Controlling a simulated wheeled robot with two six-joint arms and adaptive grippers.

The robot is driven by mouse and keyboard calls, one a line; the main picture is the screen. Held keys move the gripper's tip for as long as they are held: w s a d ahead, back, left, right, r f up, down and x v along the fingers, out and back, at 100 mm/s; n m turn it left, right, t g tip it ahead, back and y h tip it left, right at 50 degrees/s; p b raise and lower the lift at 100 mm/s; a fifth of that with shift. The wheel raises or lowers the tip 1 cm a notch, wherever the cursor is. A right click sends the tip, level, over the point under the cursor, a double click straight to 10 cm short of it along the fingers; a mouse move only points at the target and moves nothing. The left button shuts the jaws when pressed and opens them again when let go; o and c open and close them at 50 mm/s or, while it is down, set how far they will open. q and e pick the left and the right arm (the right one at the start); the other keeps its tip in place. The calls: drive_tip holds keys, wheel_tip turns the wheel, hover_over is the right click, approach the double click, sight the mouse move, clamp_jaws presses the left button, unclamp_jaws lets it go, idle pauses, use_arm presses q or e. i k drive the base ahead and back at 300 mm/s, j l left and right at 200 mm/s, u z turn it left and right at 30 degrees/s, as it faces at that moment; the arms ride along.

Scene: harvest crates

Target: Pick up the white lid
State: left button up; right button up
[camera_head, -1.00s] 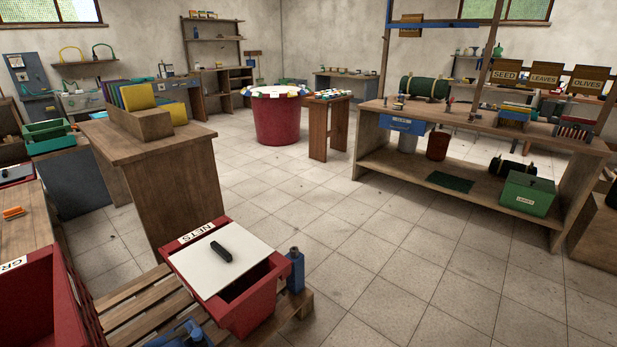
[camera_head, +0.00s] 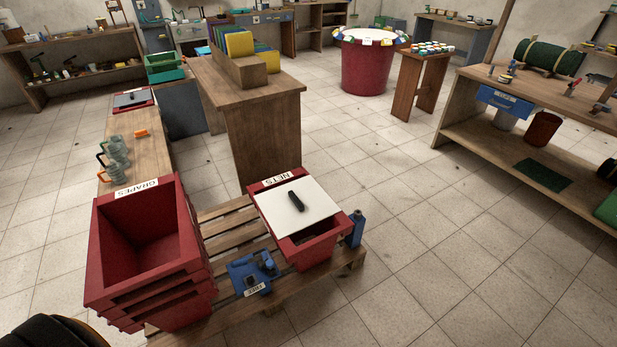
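The white lid (camera_head: 311,213) lies on top of the red crate labelled NETS (camera_head: 322,252). It covers most of the crate and leaves a dark gap open at the near side. A black handle (camera_head: 296,201) sits on the lid's upper face. The crate stands on a wooden pallet (camera_head: 227,232). Neither of my grippers is in view.
Stacked red crates labelled GRAPES (camera_head: 186,225) stand left of the NETS crate. A blue tool (camera_head: 252,272) lies on the pallet between them, and a blue bottle (camera_head: 356,229) stands at its right. A wooden counter (camera_head: 262,135) is behind. The tiled floor at the right is free.

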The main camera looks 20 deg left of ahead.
sight(289, 208)
drive_tip(key=u, duration=2)
drive_tip(key=z, duration=1.25)
drive_tip(key=i+l+u, duration=0.5)
drive_tip(key=k+j, duration=0.1)
